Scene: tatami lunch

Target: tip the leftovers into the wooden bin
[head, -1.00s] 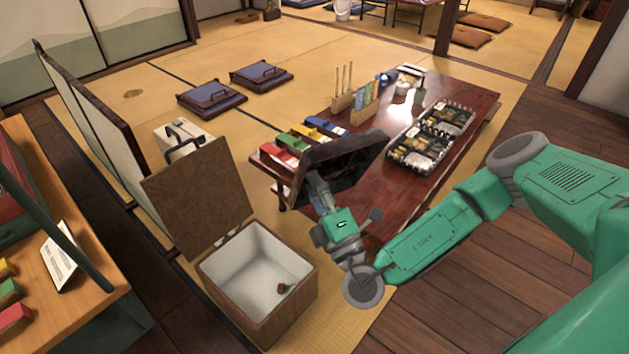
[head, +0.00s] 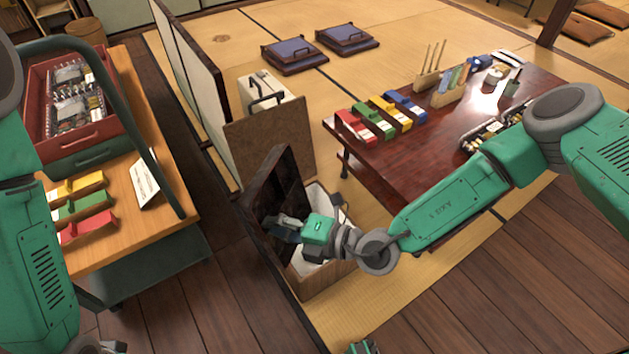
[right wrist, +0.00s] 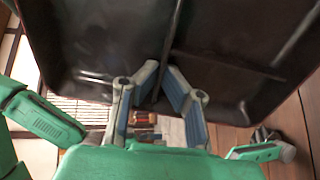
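My right gripper (head: 290,225) is shut on the dark lunch box (head: 262,205), which is tipped steeply on its side over the wooden bin (head: 325,281). In the right wrist view, the fingers (right wrist: 160,95) meet at the divider of the box (right wrist: 225,80); the black inside that shows there looks bare. The bin's brown lid (head: 265,140) stands open behind it. A strip of its white inside shows; the rest is hidden by the box and gripper. A small green and grey part, likely of my left gripper (head: 362,347), shows at the bottom edge; its fingers are unclear.
The low red-brown table (head: 400,170) stands right of the bin with coloured blocks (head: 368,122) and filled trays (head: 485,133). A wooden cart (head: 150,225) with a red crate (head: 95,140) stands left. A pale case (head: 262,95) and a folding screen (head: 190,70) are behind the bin.

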